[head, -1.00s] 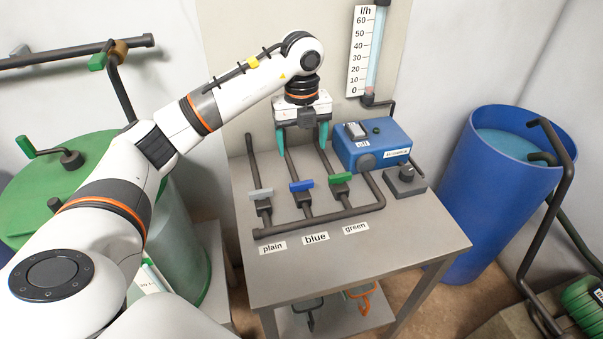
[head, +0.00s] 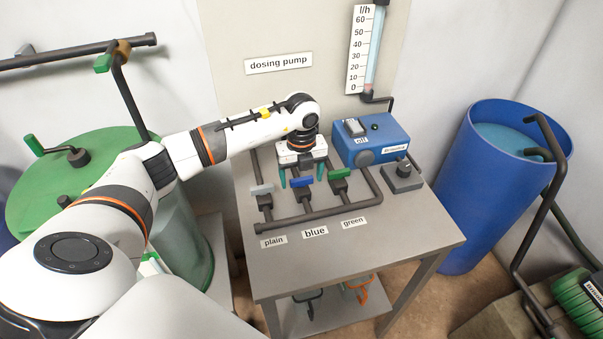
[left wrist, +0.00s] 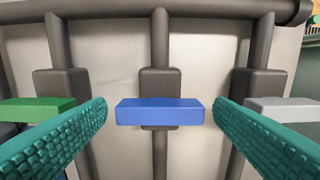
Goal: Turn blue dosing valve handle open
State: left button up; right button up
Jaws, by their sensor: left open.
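The blue valve handle (head: 302,182) is a flat bar on the middle pipe's valve, behind the "blue" label (head: 314,233). In the left wrist view, the blue handle (left wrist: 160,112) lies crosswise to its pipe. My left gripper (head: 301,175) points down over the manifold with its teal fingers apart. In the left wrist view, the fingers of my left gripper (left wrist: 160,108) stand one on each side of the blue handle, with a gap at both ends. It holds nothing. My right gripper is not in view.
The grey plain handle (head: 262,189) and green handle (head: 339,174) flank the blue one closely, both crosswise to their pipes. A blue dosing pump (head: 372,142) and a grey knob box (head: 403,178) stand to the right. The table's front (head: 350,262) is clear.

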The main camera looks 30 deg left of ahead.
pick_arm(q)
jog(key=c, duration=1)
